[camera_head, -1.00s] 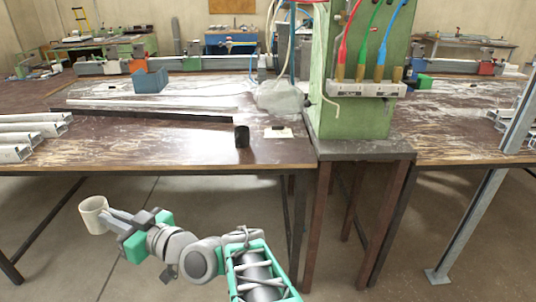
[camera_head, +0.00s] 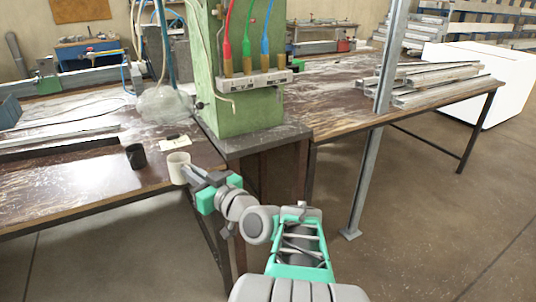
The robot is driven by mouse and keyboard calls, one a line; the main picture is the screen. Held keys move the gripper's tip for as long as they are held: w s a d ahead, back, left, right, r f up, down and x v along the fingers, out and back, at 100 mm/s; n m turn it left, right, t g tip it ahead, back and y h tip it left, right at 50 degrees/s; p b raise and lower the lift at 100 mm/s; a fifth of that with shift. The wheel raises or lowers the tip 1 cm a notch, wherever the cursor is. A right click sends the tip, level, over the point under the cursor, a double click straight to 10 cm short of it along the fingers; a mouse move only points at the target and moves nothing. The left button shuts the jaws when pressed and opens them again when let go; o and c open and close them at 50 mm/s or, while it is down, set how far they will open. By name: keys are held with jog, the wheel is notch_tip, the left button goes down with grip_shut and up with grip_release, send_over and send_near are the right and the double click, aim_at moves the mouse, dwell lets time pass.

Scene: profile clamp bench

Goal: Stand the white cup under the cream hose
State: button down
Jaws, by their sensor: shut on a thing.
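The white cup (camera_head: 178,168) is upright at the tip of my gripper (camera_head: 192,172), which is shut on its right side. The cup is over the front right part of the dark worktable; I cannot tell whether it touches the top. A thin cream hose (camera_head: 204,55) runs down the left side of the green cabinet (camera_head: 243,110) and curls at its lower end, behind and right of the cup. Another pale hose (camera_head: 135,40) hangs further left, above a clear plastic bag.
A black cup (camera_head: 136,157) stands left of the white cup. A white card (camera_head: 175,143) with a small dark item lies behind it. Red, green and blue hoses (camera_head: 246,40) hang on the cabinet front. A metal post (camera_head: 378,130) stands to the right.

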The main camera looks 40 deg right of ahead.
jog(key=s+d+r+m+h, duration=0.1)
jog(key=s+d+m+h, duration=0.15)
jog(key=d, duration=0.65)
jog(key=s+d+m+h, duration=0.1)
jog(key=s+d+h, duration=0.25)
jog(key=d, duration=0.65)
jog(key=f+x, duration=0.3)
jog(key=x, duration=1)
jog(key=shift+w+g, duration=0.3)
jog(key=shift+w, duration=0.25)
jog(key=shift+s+b, duration=0.2)
jog(key=shift+b, duration=0.1)
jog(key=shift+f+b, duration=0.35)
jog(key=shift+b, duration=0.1)
jog(key=c, duration=1.5)
grip_release()
